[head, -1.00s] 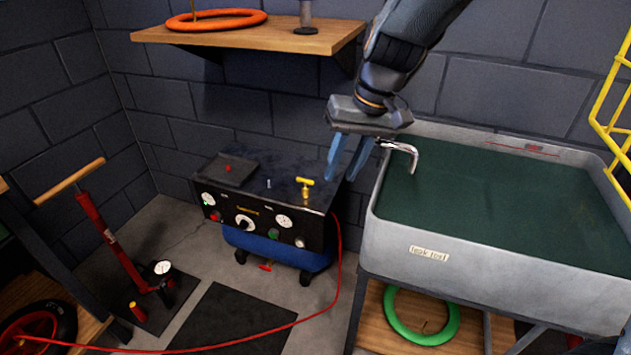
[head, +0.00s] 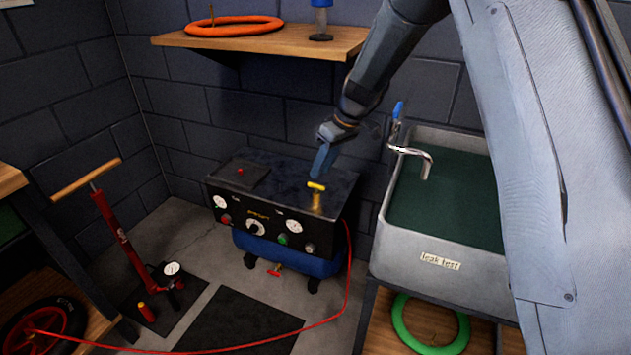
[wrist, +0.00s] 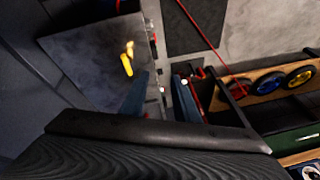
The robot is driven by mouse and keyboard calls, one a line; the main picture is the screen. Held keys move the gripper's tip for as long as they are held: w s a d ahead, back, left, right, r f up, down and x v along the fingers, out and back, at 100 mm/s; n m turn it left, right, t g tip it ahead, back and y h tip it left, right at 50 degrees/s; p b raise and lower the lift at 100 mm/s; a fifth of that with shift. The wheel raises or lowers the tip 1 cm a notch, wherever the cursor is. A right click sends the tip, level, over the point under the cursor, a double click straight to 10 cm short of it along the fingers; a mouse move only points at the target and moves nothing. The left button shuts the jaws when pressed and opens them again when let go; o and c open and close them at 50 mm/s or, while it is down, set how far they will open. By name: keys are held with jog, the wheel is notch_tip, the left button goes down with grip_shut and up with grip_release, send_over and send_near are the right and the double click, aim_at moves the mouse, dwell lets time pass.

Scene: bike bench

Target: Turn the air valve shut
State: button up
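A yellow T-handled valve (head: 316,196) stands upright on the top right of a black compressor box (head: 240,205). A small red handle (head: 274,270) sits low under the blue tank.
A grey sink (head: 445,264) with a chrome tap (head: 412,152) stands right of the compressor. A wooden shelf (head: 270,42) with an orange ring is above it. A red floor pump (head: 120,240) stands left. A red hose (head: 347,280) crosses the floor in front.

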aim_at(319, 185)
jog(key=w+f+n, duration=0.1)
jog(key=w+f, duration=0.1)
jog(key=f, duration=0.1)
jog(key=w+f+n, duration=0.1)
jog(key=w+f, duration=0.2)
jog(key=f, duration=0.1)
jog(key=w+a+f+n+p, duration=0.1)
jog(key=w+f, duration=0.2)
jog(key=f, duration=0.1)
jog(key=shift+w+f+n+t, duration=0.2)
jog(key=shift+n+t, duration=0.1)
jog(key=shift+t, duration=0.1)
grip_shut()
